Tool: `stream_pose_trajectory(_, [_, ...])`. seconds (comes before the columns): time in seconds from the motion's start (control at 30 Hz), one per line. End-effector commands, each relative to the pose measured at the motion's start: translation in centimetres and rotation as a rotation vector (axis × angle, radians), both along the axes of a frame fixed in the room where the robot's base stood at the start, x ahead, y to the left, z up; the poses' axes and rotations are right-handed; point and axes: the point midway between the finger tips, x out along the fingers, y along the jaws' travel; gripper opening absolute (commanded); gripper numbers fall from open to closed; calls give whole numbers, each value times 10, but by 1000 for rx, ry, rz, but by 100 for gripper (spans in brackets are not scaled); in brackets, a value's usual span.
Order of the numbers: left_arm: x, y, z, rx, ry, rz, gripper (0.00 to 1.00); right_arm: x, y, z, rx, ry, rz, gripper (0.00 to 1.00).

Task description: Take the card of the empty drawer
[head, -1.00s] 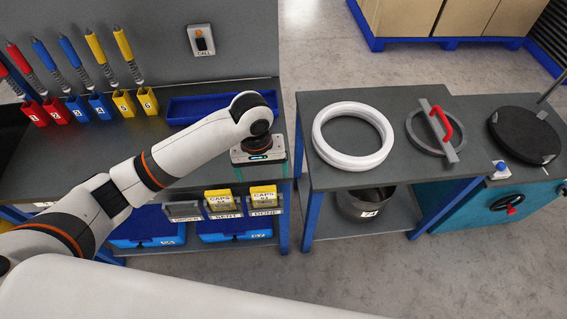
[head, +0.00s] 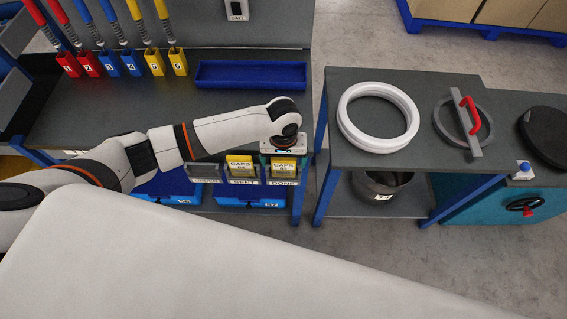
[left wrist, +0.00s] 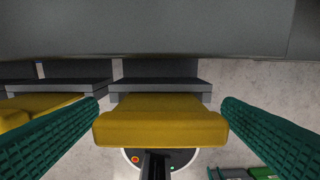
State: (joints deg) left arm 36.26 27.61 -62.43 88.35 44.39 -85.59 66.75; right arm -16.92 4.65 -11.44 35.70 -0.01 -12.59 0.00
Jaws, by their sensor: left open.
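A yellow card marked CAPS (head: 283,167) stands in the holder labelled DONE (head: 283,182) on the front of the workbench. A second yellow CAPS card (head: 240,166) stands in the holder labelled SENT (head: 243,181). The grey holder at their left (head: 206,170) shows no yellow card. My left gripper (left wrist: 160,112) is open, its green fingers on either side of the DONE card; the left wrist view shows that card (left wrist: 160,128) between them, with gaps at both sides. Two blue drawers or boxes (head: 250,202) sit below. My right gripper is not in view.
The workbench (head: 110,110) carries a long blue tray (head: 250,75) and several coloured tool holders. A side table at the right holds a white ring (head: 350,125) and a grey ring with a red handle (head: 470,115). A pot (head: 383,187) stands on its lower shelf.

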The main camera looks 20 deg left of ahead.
Motion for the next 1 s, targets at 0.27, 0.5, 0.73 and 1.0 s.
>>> stream_pose_trajectory(0.27, [0,0,-5,0,-1,-1,89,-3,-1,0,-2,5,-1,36])
stream_pose_trajectory(0.5, [0,0,-5,0,-1,0,53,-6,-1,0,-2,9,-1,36])
stream_pose_trajectory(0.73, [0,0,-5,0,-1,0,42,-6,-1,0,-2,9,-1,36])
stream_pose_trajectory(1.0, [1,0,18,-3,-5,0,42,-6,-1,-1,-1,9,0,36])
